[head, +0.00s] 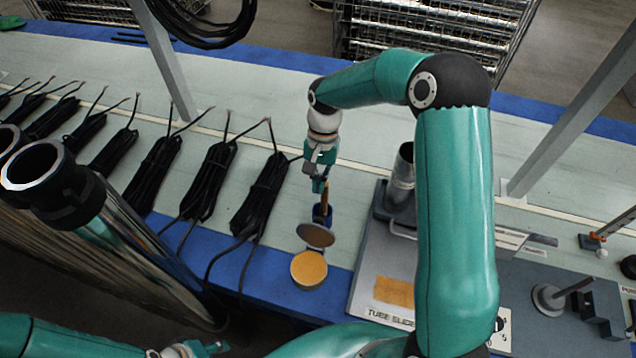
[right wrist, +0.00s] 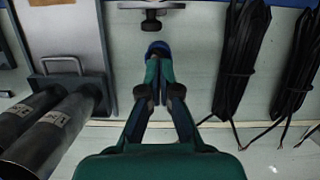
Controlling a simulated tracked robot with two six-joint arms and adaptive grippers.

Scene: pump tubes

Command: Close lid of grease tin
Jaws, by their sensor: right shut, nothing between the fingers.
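The grease tin (head: 309,270) is a round tin with yellow-orange grease showing, on the blue front strip of the bench. Its dark lid (head: 316,235) stands open, tilted up at the tin's far side. My left gripper (head: 195,349) is at the bottom edge, partly cut off.
Black cable bundles (head: 262,195) lie in a row to the left. Large metal tubes (head: 135,245) stand at front left. A grey fixture (head: 365,285) labelled "TUBE SLIDE" with an upright metal tube (head: 402,170) is right of the tin. The bench beyond the gripper is mostly clear.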

